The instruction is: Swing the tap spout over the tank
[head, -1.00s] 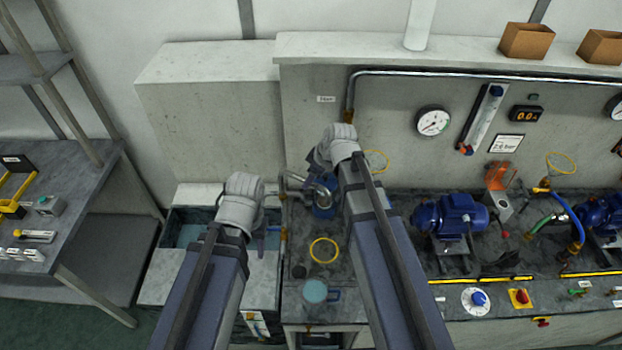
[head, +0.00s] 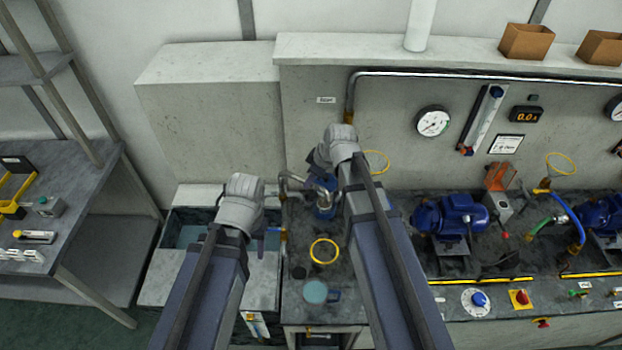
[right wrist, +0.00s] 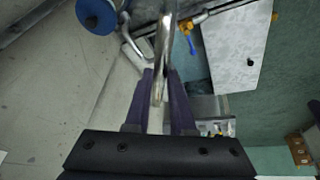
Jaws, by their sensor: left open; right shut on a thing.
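The tank (head: 190,237), with bluish water inside, is left of the spout. My left gripper (head: 263,243) is open over the tank's right side, largely hidden by its own wrist.
A yellow ring (head: 323,251) and a round teal-topped vessel (head: 315,292) are on the bench in front of the spout. Blue pumps (head: 450,215) stand farther right. A grey shelf unit (head: 75,200) is at the far left.

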